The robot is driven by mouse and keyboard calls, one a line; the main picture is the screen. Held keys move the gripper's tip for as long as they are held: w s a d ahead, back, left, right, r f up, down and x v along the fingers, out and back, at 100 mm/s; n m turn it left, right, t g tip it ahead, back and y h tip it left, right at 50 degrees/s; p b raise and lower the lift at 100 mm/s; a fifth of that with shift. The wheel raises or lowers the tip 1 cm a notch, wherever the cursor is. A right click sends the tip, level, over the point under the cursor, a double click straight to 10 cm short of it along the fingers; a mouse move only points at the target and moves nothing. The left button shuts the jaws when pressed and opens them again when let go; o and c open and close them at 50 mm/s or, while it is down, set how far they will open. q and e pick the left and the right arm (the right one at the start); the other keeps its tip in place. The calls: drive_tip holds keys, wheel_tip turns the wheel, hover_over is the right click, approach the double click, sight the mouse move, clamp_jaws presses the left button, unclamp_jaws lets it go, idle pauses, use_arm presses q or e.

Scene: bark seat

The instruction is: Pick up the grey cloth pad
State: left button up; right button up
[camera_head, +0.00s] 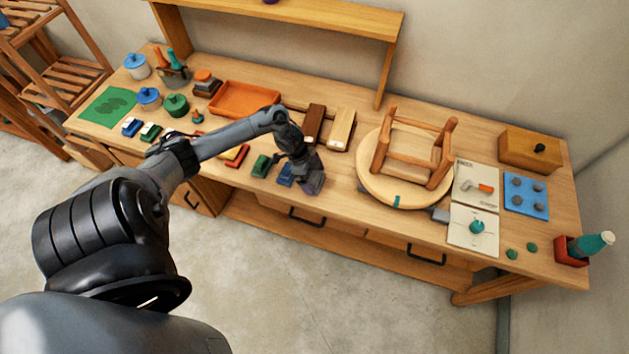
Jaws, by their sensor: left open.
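A small grey piece (441,214) lies at the right front edge of the round wooden board (385,193); it looks like the grey cloth pad, but it is small and I cannot be sure. My left gripper (312,184) is open over the front part of the bench, left of the round board and well apart from the grey piece. A blue block (285,175) is right beside the gripper, partly hidden by it. What lies directly under the gripper is hidden. My right gripper is out of view.
An upturned wooden stool frame (413,150) stands on the round board. A dark brush (313,124) and a pale one (341,130) lie behind the gripper. An orange tray (245,98) is further back. Cards (473,230) and a blue panel (526,195) lie at the right.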

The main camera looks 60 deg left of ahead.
sight(314, 176)
use_arm(q)
drive_tip(key=shift+w+d+f, duration=0.1)
drive_tip(key=shift+w+f, duration=0.05)
drive_tip(key=shift+f, duration=0.35)
drive_tip(key=c, duration=0.8)
wheel_tip(314, 176, up, 18)
drive_tip(key=shift+r+p, duration=0.1)
drive_tip(key=shift+p, duration=0.4)
drive_tip(key=o, duration=0.4)
drive_tip(key=shift+c, duration=1.3)
